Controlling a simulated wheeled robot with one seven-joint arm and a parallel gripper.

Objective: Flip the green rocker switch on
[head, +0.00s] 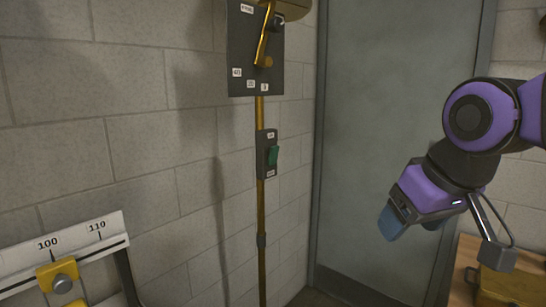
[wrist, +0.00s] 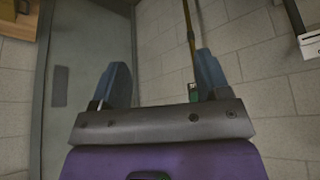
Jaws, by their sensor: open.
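The green rocker switch (head: 273,155) sits on a small dark grey plate (head: 264,172) fixed to a brass pole on the block wall in the head view. Small white labels are above and below the rocker, too small to read. The switch shows only as a small green spot in the wrist view (wrist: 194,88), close by the right finger. My gripper (head: 393,222) is to the right of the switch in the head view, in front of the grey door and well apart from it. In the wrist view its two blue fingers (wrist: 161,82) are spread with nothing between them.
A dark panel (head: 240,55) with a brass lever (head: 265,45) is above the switch on the same pole (head: 261,220). A numbered scale with a yellow slider (head: 58,276) is at lower left. A wooden surface (head: 462,285) with a brass-coloured object is at lower right.

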